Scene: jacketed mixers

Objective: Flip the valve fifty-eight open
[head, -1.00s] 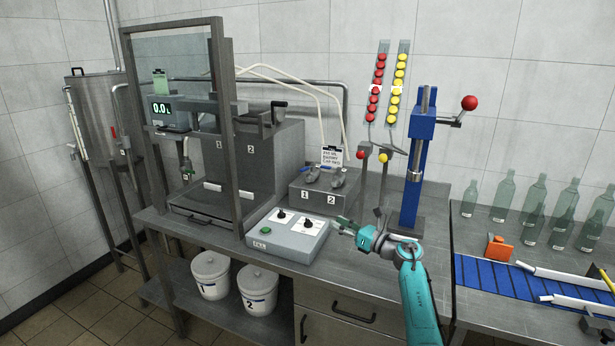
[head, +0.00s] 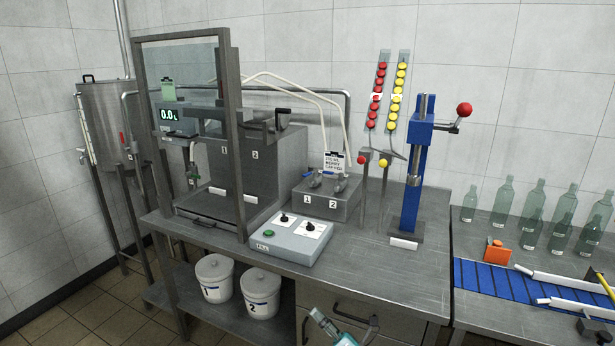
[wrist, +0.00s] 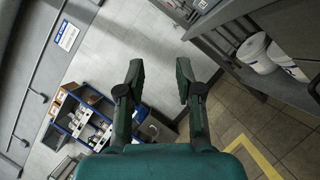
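I cannot read the number fifty-eight on any valve. A red lever (head: 122,141) sits on the steel tank (head: 105,112) at the far left in the head view. A small tap (head: 192,165) hangs under the digital display unit behind the framed glass. Two small metal valves (head: 328,180) with blue parts sit on a steel box marked 1 and 2. My gripper (wrist: 159,70) is open and empty in the wrist view, its fingers pointing over the floor. In the head view my gripper (head: 325,325) shows only partly at the bottom edge, below the bench top and away from all the valves.
A grey control box (head: 290,238) with knobs and a green button sits on the bench. A blue press (head: 414,170) with a red ball handle stands right of it. Two white buckets (head: 260,290) stand on the lower shelf. Glass bottles and a blue conveyor (head: 510,285) are at right.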

